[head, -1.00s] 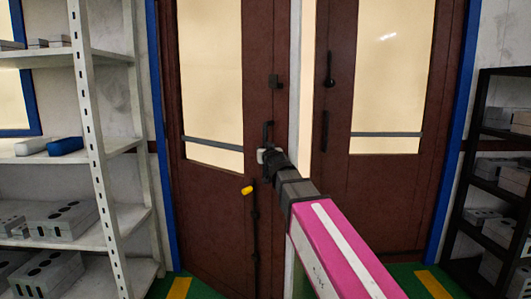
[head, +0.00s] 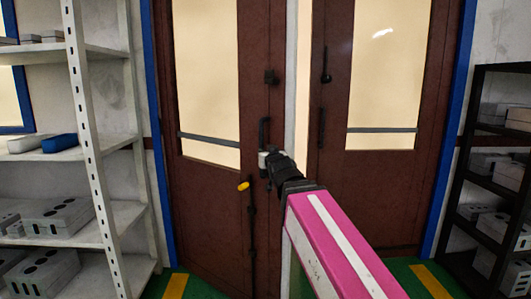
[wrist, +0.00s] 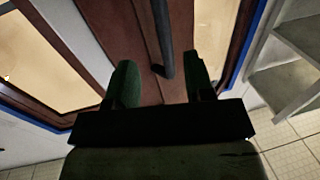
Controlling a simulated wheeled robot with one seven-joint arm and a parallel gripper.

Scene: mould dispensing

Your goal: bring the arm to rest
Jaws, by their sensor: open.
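My gripper (head: 268,160) is at the end of my pink and white arm, in front of the dark handle (head: 265,132) of the left brown door (head: 215,195). In the wrist view, the two green fingers of my gripper (wrist: 161,79) are spread apart. The dark handle bar (wrist: 163,40) shows between and beyond them, its lower end near the fingertips. I cannot tell whether any finger touches it. My gripper holds nothing that I can see.
The right brown door (head: 385,185) stands beside it, with a pale strip between the doors. A grey shelf (head: 105,145) with mould blocks (head: 60,220) is at left, a black shelf (head: 480,165) at right. A yellow knob (head: 243,186) shows low on the left door.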

